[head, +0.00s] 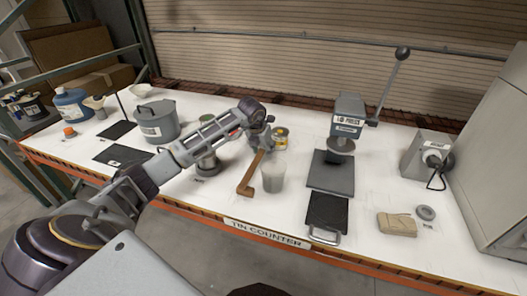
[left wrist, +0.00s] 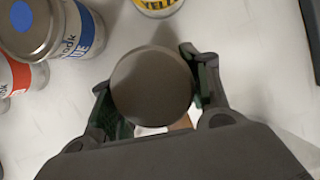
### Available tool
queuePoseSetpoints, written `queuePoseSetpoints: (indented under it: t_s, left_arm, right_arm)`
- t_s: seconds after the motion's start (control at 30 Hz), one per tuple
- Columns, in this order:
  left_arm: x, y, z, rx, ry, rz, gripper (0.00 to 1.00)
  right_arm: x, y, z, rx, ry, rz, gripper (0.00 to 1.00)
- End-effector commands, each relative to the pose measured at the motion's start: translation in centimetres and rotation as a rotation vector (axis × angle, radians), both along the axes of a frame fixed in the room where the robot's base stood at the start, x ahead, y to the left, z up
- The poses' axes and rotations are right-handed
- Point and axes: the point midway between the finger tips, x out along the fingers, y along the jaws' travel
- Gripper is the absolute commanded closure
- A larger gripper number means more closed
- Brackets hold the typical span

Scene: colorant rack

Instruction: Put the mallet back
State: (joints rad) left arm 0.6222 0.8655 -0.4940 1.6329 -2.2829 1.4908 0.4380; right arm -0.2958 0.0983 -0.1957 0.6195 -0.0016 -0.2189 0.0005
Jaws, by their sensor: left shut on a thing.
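My left gripper (head: 262,138) is over the middle of the counter. In the left wrist view its two fingers (left wrist: 153,95) are shut on either side of a round, dark grey end, which I take to be the head of the mallet (left wrist: 150,88). A bit of tan wood shows below that end, between the fingers. In the head view a brown wooden piece (head: 250,178) runs from under the gripper toward the front edge and ends in a short foot. I cannot tell whether it is the mallet's handle. My right gripper is not in view.
A translucent grey cup (head: 272,177) stands close right of the wooden piece. A yellow-labelled tin (head: 280,139) is just behind. A grey pot (head: 156,122) stands left, a lever press (head: 346,122) right. A black pad (head: 327,211) and tan packet (head: 397,224) lie toward the front right.

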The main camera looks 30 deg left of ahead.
Motion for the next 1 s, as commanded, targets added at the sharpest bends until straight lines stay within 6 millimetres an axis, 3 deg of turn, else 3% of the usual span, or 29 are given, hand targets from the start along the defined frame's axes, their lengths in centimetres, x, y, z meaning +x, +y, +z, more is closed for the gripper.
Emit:
queuePoseSetpoints:
  t_s: [0.17,0.63,0.67,0.7,0.8,1.0]
  left_arm:
    - [0.0,0.0,-1.2,0.0,-0.002,0.0,0.86]
    - [0.0,0.1,-1.6,0.001,-0.002,0.001,0.86]
    - [0.0,0.0,-1.6,0.001,-0.001,0.001,0.49]
    - [0.0,0.0,-1.6,0.001,-0.001,0.001,0.44]
    - [0.0,0.0,-1.6,0.001,-0.001,0.001,0.31]
    - [0.0,0.0,-1.6,0.001,-0.001,0.001,0.31]
  right_arm:
    - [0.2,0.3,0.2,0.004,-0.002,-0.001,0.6]
    - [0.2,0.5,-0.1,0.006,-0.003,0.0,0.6]
    - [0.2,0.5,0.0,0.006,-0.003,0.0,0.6]
    - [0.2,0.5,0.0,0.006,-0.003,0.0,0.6]
    - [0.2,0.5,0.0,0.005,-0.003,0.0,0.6]
    - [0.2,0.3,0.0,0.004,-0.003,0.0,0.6]
